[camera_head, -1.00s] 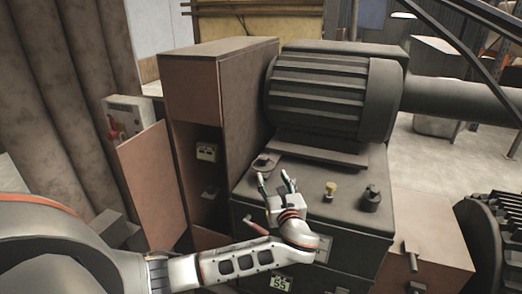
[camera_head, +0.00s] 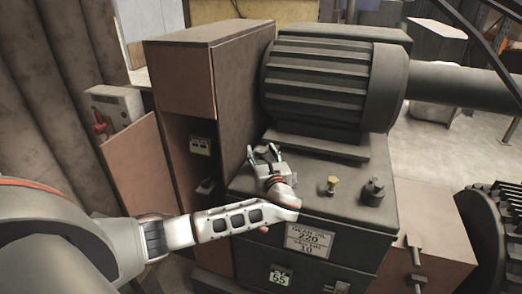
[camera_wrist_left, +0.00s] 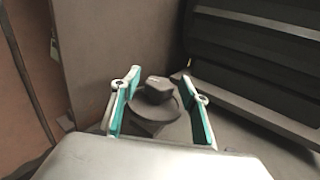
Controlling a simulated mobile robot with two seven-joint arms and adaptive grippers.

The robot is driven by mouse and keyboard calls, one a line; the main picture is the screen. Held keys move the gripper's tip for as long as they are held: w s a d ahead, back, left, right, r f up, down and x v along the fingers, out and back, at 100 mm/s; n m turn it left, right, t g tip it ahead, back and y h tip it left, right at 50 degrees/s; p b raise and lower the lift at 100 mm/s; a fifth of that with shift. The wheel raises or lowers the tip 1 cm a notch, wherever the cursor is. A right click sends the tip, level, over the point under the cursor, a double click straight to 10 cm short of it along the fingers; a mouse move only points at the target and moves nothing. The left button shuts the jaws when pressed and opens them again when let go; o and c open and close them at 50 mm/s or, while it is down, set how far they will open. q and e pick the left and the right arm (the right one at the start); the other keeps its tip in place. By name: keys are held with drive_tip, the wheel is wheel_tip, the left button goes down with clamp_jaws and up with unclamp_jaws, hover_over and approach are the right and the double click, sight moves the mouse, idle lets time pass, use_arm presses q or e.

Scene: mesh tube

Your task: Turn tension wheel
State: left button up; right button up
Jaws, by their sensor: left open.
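A dark round wheel with a raised grip on top (camera_wrist_left: 157,98) sits on the machine's top. In the left wrist view it lies between the two fingers of my left gripper (camera_wrist_left: 160,105). The fingers are open, one on each side of it, with green inner pads. I cannot tell whether either finger touches it. In the head view my left gripper (camera_head: 264,152) is over the back left corner of the machine top and mostly hides the wheel. My right gripper is not in view.
A ribbed motor housing (camera_head: 320,85) stands just behind the gripper. A brown cabinet (camera_head: 235,95) with an open door (camera_head: 145,185) is to its left.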

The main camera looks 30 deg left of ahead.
use_arm(q)
drive_tip(key=shift+w+a, duration=0.3)
drive_tip(key=shift+a, duration=0.05)
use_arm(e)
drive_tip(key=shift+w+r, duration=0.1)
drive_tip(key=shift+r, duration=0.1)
use_arm(q)
drive_tip(key=c, duration=1.1)
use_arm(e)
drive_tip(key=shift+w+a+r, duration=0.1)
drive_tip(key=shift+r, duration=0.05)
use_arm(q)
drive_tip(key=shift+p, duration=0.3)
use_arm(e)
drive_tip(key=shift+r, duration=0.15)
